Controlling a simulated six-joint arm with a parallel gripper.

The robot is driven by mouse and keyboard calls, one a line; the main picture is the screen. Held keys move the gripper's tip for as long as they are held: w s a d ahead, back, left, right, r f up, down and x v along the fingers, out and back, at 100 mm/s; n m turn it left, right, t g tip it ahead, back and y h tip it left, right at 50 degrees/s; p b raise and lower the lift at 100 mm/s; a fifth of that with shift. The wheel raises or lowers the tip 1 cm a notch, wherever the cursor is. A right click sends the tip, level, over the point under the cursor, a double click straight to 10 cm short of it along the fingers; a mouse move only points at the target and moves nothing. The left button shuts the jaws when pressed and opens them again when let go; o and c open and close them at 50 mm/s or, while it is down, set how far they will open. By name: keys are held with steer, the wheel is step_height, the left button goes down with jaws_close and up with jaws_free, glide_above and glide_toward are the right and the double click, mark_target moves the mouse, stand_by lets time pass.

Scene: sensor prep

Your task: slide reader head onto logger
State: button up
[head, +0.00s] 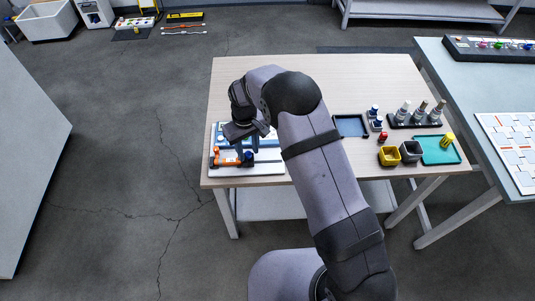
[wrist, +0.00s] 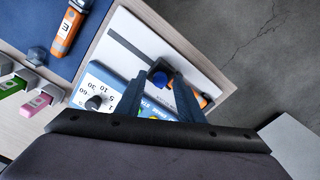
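The orange logger (head: 226,161) lies on the white board at the table's left end; in the wrist view only a bit of orange (wrist: 203,101) shows beside my right finger. A dark blue round piece, which looks like the reader head (head: 248,158), is at the logger's right end. In the wrist view the reader head (wrist: 158,77) sits between my fingertips, and both seem to touch its sides. My gripper (wrist: 160,80) points down at it and appears shut on it. Whether the head touches the logger is hidden by my finger.
A blue timer (wrist: 97,101) with a dial lies close beside my left finger. In the wrist view an orange device (wrist: 68,30) lies in a blue tray (wrist: 40,22). The table's far left is bare.

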steer(key=shift+r+p, duration=2.15)
steer(key=shift+r, duration=1.05)
steer(key=shift+s+d+f+m, duration=0.1)
steer(key=shift+s+f+m, duration=0.05)
steer(key=shift+f+m, duration=0.25)
steer(key=s+d+f+g, duration=0.1)
steer(key=s+d, duration=0.1)
steer(key=s, duration=0.4)
steer(key=s+d+m+g+h, duration=0.1)
steer(key=s+d, duration=0.2)
steer(key=s, duration=0.3)
steer(key=s+d+f+g, duration=0.1)
steer(key=s+d, duration=0.1)
steer(key=s, duration=0.3)
steer(key=s+d+r+m, duration=0.2)
steer(key=s+d+r, duration=0.65)
steer(key=s, duration=0.25)
steer(key=w+d+r+m+t+y, duration=0.1)
steer(key=w+d+r+m+t, duration=0.1)
steer(key=r, duration=0.3)
steer(key=shift+w+d+r+t, duration=0.3)
steer(key=shift+w+t, duration=0.2)
steer(key=shift+w, duration=0.4)
